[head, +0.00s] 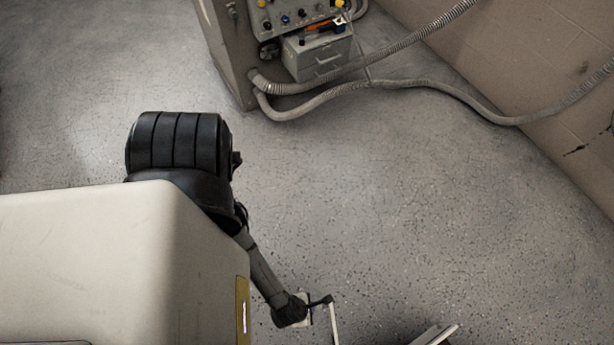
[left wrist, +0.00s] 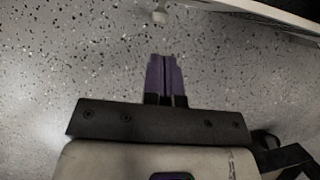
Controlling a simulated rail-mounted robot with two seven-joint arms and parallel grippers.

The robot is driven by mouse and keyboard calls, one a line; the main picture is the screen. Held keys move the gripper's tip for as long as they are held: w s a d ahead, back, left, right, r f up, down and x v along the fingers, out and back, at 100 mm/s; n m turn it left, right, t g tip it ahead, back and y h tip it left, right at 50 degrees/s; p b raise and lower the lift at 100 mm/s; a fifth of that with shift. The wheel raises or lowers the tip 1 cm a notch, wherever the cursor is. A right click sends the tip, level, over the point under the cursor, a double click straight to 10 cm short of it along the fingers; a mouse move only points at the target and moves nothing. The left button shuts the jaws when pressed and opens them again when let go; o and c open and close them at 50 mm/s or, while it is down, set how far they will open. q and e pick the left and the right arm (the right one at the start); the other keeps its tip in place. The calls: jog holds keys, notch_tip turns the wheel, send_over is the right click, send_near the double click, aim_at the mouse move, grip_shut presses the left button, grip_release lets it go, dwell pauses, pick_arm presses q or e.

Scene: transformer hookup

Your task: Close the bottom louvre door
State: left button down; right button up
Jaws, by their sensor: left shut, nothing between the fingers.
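My left gripper (left wrist: 164,62) shows in the left wrist view with its two purple fingers together and nothing between them. It points over speckled floor. No louvre door is clearly recognisable in either view. In the head view the left gripper's fingers cannot be made out. My right gripper is not in view.
In the head view a grey cabinet (head: 228,50) with a knobbed panel stands at the top, beside a grey drawer box (head: 318,57). Corrugated hoses (head: 375,85) run right towards the wall (head: 560,60). A slanted grey piece (head: 435,336) is cut off at the bottom. The middle floor is clear.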

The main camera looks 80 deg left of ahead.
pick_arm(q)
jog(key=b, duration=0.3)
send_near(323, 306)
notch_tip(323, 306, down, 2)
jog(key=w, duration=0.2)
jog(key=shift+w+d+r+b, duration=0.1)
jog(key=shift+w+r+b, duration=0.05)
jog(key=shift+w+b, duration=0.2)
jog(key=shift+w+r, duration=0.1)
jog(key=shift+w, duration=0.4)
